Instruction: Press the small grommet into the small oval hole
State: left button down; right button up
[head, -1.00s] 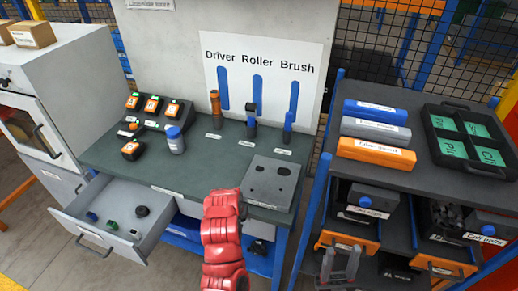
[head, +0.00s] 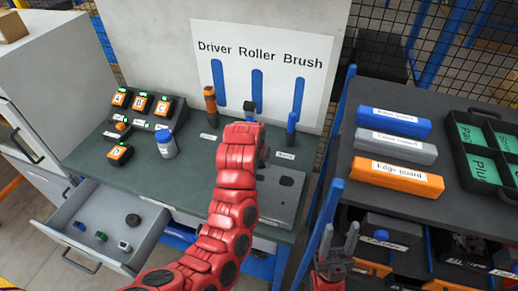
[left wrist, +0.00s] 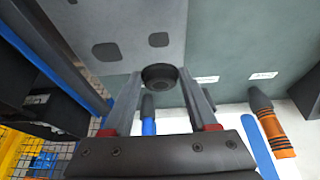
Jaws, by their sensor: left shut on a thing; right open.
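My left gripper (left wrist: 160,92) is shut on a dark round grommet (left wrist: 160,76), seen in the left wrist view. The grommet is close to the grey plate (left wrist: 60,20); I cannot tell whether they touch. A small dark oval hole (left wrist: 158,40) lies just beyond the grommet, which appears outside it. In the head view the plate (head: 283,205) is partly hidden by my red left arm, which also mostly hides the left gripper. My right gripper (head: 337,248) is open and empty, near the shelf cart.
An open drawer (head: 150,240) holds several small parts. A blue-grey bottle (head: 166,145) and lettered blocks (head: 140,102) stand on the bench. A driver (head: 211,103) and other tools stand near the back panel. The cart holds edge guards (head: 400,178) and a case.

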aim_at(260, 177)
pick_arm(q)
jog(key=shift+w+r, duration=0.1)
jog(key=shift+f, duration=0.5)
jog(key=shift+f+b, duration=0.7)
jog(key=shift+f, duration=1.65)
jog(key=shift+f+b, duration=0.4)
jog(key=shift+f, duration=0.2)
